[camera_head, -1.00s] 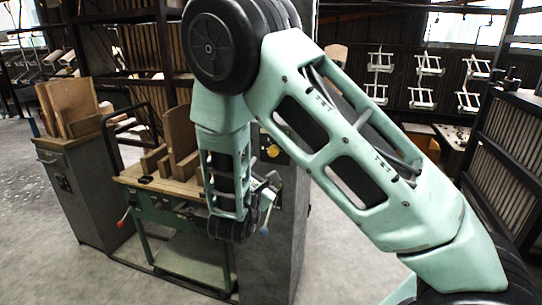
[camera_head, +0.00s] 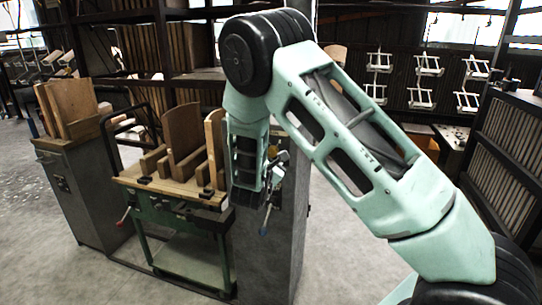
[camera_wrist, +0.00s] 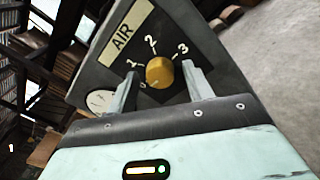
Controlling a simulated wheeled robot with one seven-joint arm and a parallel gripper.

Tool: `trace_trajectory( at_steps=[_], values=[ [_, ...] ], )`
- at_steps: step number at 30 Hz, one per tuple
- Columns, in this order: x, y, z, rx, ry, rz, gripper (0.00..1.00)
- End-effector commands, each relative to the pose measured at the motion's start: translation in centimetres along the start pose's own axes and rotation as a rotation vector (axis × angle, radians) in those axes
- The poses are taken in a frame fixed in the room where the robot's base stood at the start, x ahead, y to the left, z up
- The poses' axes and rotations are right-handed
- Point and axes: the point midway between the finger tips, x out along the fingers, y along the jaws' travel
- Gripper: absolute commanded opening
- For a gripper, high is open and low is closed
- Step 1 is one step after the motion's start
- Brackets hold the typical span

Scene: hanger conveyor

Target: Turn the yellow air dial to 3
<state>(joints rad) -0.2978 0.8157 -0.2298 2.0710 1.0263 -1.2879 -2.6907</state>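The yellow air dial (camera_wrist: 159,72) is a round knob on a dark panel, centred in the wrist view. The numbers 1, 2 and 3 run around its upper side, and a small 0 shows at its lower left. An AIR label (camera_wrist: 122,38) sits above left. I cannot clearly tell which number the dial points to. My gripper (camera_wrist: 160,69) is open, with one finger to each side of the dial; I cannot tell whether they touch it. In the head view my gripper (camera_head: 272,182) is at the grey cabinet (camera_head: 272,245), and my arm mostly hides the dial.
A green workbench (camera_head: 175,187) with wooden boards stands left of the cabinet. A round white gauge (camera_wrist: 100,101) lies left of the dial. White hangers (camera_head: 425,66) hang at the back right.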

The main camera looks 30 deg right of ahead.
Motion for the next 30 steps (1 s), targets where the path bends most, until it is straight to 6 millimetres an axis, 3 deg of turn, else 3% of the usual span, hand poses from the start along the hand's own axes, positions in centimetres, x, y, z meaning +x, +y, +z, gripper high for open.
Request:
trace_trajectory(
  at_steps=[1,4,17,30],
  values=[
    [-0.01,0.00,0.00,0.000,0.000,0.000,0.37],
    [-0.02,0.00,0.01,0.000,0.000,0.000,0.09],
    [-0.03,0.02,0.06,0.062,-0.004,0.002,0.09],
    [-0.07,-0.06,-0.07,0.411,-0.021,0.014,0.09]
  ],
)
